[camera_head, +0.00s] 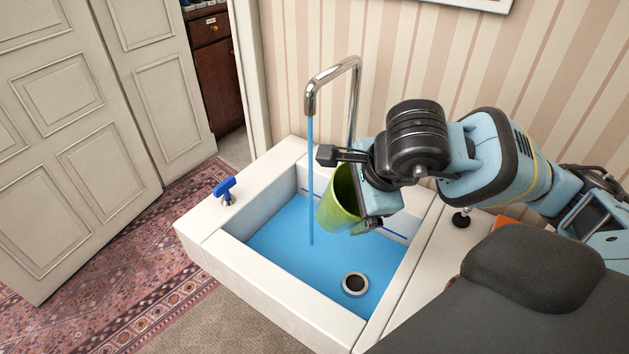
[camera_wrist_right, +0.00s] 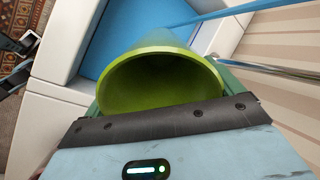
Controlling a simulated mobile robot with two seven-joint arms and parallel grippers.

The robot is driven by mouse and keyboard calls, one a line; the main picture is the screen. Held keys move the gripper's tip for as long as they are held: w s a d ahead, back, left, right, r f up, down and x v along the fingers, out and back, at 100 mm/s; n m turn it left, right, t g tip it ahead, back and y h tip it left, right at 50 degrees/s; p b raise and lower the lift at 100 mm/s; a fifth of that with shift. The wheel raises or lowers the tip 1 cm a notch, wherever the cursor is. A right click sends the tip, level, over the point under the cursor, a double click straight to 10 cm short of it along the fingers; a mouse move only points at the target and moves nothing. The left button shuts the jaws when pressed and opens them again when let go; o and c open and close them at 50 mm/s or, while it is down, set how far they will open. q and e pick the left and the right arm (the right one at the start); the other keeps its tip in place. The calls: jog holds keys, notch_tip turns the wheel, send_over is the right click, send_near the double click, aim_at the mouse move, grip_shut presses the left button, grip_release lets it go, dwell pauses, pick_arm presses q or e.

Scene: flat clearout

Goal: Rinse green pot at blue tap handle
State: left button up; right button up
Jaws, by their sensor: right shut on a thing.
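The green pot (camera_head: 340,203) is held over the basin by my right gripper (camera_head: 352,190), which is shut on it. In the wrist view the green pot (camera_wrist_right: 160,85) fills the middle, with its open mouth towards the camera and a dark inside. The blue tap handle (camera_head: 225,190) stands on the left rim of the sink. The chrome tap (camera_head: 333,75) arches over the basin, and a blue water stream (camera_head: 310,180) falls from it. The stream passes just left of the pot and appears apart from it. My left gripper is not in view.
The white sink (camera_head: 215,245) has a blue basin floor with a round drain (camera_head: 355,284) at lower right. A striped wall (camera_head: 400,50) stands close behind the tap. A white door (camera_head: 75,120) and a patterned rug (camera_head: 120,260) are at left.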

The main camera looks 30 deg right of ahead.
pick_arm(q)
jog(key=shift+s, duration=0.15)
pick_arm(e)
jog(key=shift+r, duration=0.1)
jog(key=shift+s+r+p, duration=0.3)
jog(key=shift+s+r, duration=0.25)
jog(key=shift+s, duration=0.05)
jog(key=shift+s+r+p, duration=0.45)
jog(key=shift+s+r, duration=0.4)
jog(key=shift+s, duration=0.25)
jog(key=shift+s+r+p, duration=0.65)
jog(key=shift+s+p, duration=0.05)
jog(key=shift+p, duration=0.65)
jog(key=shift+s, duration=0.1)
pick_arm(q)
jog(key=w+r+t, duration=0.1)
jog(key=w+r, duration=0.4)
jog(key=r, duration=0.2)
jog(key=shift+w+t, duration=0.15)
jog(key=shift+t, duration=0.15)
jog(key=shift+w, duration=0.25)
pick_arm(e)
jog(key=shift+f, duration=0.1)
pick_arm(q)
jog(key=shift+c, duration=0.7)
